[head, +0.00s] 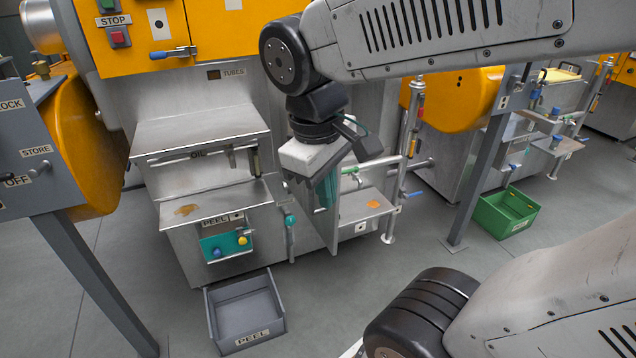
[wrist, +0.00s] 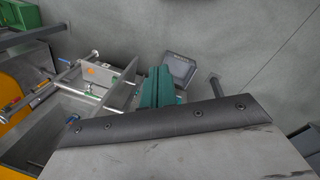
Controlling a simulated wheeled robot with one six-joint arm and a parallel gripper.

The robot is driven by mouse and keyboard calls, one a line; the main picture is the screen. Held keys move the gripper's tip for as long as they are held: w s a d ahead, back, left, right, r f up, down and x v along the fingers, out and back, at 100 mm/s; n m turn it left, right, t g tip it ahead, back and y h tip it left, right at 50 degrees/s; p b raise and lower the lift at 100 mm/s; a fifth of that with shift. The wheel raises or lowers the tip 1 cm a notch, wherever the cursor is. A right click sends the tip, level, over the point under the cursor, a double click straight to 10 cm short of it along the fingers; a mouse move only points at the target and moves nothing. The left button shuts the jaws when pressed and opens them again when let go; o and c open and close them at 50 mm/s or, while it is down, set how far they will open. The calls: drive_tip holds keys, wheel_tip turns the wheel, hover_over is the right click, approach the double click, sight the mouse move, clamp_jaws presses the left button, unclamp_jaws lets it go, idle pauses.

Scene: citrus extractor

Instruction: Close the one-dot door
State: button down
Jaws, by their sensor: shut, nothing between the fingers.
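An orange panel (head: 215,25) at the top left of the head view bears a white plate with one dark mark (head: 159,23) and a blue-tipped handle (head: 173,52). I cannot tell whether it is fully closed. A grey upright plate (head: 320,228) juts out from the machine's lower front. It also shows in the wrist view (wrist: 122,88). A small white plate with a dark mark (head: 360,226) is on the machine beside it. My gripper (head: 327,190) has teal fingers, shut and empty, close to the grey plate. The fingers also show in the wrist view (wrist: 157,88); contact is unclear.
A metal shelf (head: 210,205) juts out to the left of my gripper. Pipes with blue handles (head: 410,194) are at the right. A green crate (head: 506,212) lies farther right.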

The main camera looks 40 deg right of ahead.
drive_tip(key=w+d+f+n+g+h, duration=0.1)
drive_tip(key=w+f+n+h, duration=0.25)
drive_tip(key=w+n, duration=0.4)
drive_tip(key=w+d+f+n+g+h, duration=0.1)
drive_tip(key=w+f+n+h, duration=0.3)
drive_tip(key=w, duration=0.7)
drive_tip(key=d+r+x, duration=0.2)
drive_tip(key=x, duration=1)
drive_tip(key=shift+s+n, duration=0.2)
drive_tip(key=shift+n, duration=0.15)
drive_tip(key=shift+y, duration=0.25)
